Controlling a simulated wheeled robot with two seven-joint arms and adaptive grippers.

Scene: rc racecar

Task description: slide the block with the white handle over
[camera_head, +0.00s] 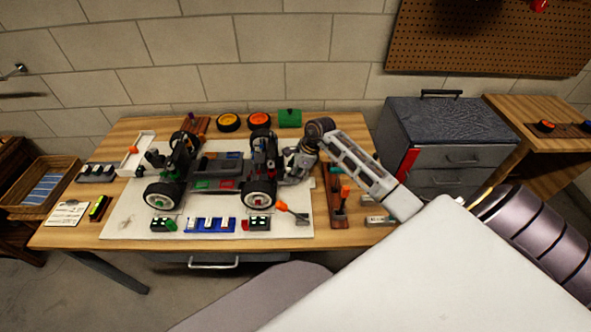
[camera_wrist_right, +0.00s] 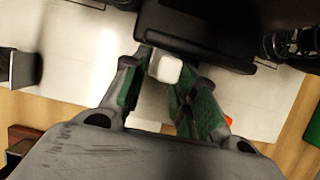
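The right wrist view shows a dark block (camera_wrist_right: 205,35) with a small white handle (camera_wrist_right: 165,68) on its near side. My right gripper (camera_wrist_right: 165,66) has green-padded fingers on both sides of the handle, and the tips appear to touch it. In the head view, my right gripper (camera_head: 297,163) reaches in from the right and is low beside the right end of the car chassis (camera_head: 217,168). The gripper and car hide the block and handle there. My left gripper is in neither view.
The chassis stands on a white mat (camera_head: 125,215) on the wooden table (camera_head: 345,125). Tool holders (camera_head: 210,225) line the front. A grey drawer cabinet (camera_head: 445,130) stands right of the table.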

